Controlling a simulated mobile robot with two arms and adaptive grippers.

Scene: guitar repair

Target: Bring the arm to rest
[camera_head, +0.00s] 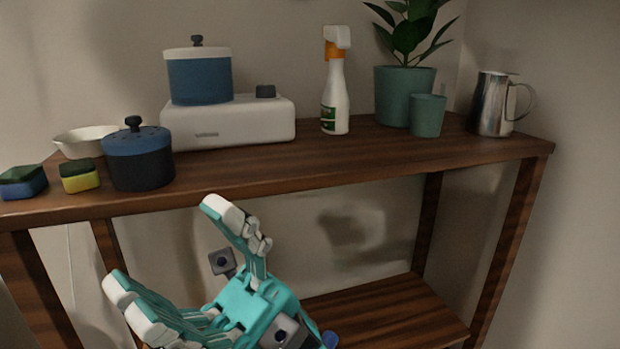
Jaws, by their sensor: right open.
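My right gripper (165,258) is teal with pale fingertips. It is in the lower left-middle of the head view, in front of the wooden shelf table (300,172). Its fingers are spread wide apart, with nothing between them. The gripper is below the level of the tabletop in the picture and seems apart from everything on it. My left gripper does not show.
On the tabletop stand sponges (80,176), a dark blue pot (138,158), a white bowl (85,140), a white cooker (230,122) with a blue pot (200,78), a spray bottle (335,95), a plant pot (400,92), a teal cup (427,116) and a metal pitcher (490,105). The lower shelf (390,312) looks bare.

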